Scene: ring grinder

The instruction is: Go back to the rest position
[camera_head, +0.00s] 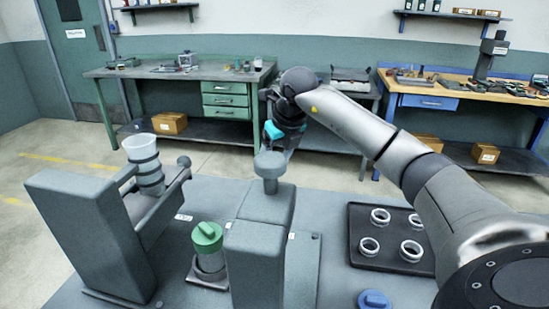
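My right arm reaches in from the right, and its dark gripper (278,140) with a teal part hangs over the middle machine post (262,215). The gripper is just above the round knob (269,165) on the post's top. I cannot tell whether they touch or whether its fingers are open. My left gripper is out of view. A black tray (357,228) at right holds several pale metal rings. A grey machine (90,230) at left carries a white-rimmed ribbed cup (143,165). A green-topped cylinder (208,240) stands between the machine and the post.
A blue knob (374,299) is at the table's (335,205) front edge. A green workbench (200,75) and a wooden-topped bench (500,95) stand against the far wall, with cardboard boxes beneath. The floor between table and benches is clear.

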